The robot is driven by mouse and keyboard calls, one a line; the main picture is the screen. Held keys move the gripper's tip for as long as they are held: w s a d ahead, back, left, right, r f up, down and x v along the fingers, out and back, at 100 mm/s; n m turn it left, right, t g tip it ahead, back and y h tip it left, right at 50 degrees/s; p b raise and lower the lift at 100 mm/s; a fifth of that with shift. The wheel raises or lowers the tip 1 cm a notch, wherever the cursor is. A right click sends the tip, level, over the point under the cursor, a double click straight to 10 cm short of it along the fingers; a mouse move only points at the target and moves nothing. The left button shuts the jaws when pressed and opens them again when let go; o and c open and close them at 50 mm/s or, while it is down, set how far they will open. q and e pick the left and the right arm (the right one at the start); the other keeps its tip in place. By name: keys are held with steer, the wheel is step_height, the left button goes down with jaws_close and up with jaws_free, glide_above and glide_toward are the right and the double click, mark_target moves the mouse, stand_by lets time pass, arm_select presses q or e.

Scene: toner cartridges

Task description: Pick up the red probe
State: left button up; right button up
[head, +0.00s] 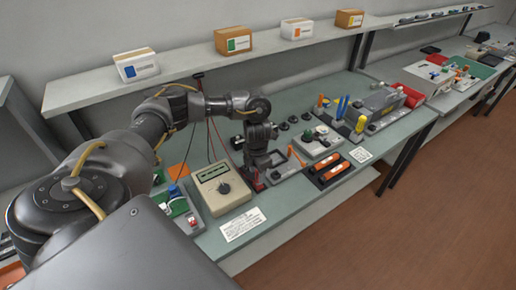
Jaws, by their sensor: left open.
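My left arm comes in from the left, and its gripper (252,172) points down over the bench just right of the beige multimeter (222,189). The gripper is open. A small red item (258,186), which looks like the red probe, stands low at the gripper's fingertips. The fingers partly cover it, and I cannot tell whether they touch it. A red lead and black leads hang behind the multimeter. My right gripper is not in view.
Orange cylinders in a black holder (328,171) and a grey box with knobs (316,143) lie to the right. A white printed card (242,223) lies in front of the multimeter. A shelf (190,85) with small boxes runs above the bench's back.

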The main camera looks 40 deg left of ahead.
arm_select(q)
steer(key=shift+w+f+p, duration=0.15)
steer(key=shift+f+p, duration=0.15)
steer(key=shift+f, duration=0.7)
steer(key=shift+w+f+p, duration=0.1)
steer(key=shift+f+p, duration=0.15)
steer(key=shift+f, duration=0.7)
jaws_close()
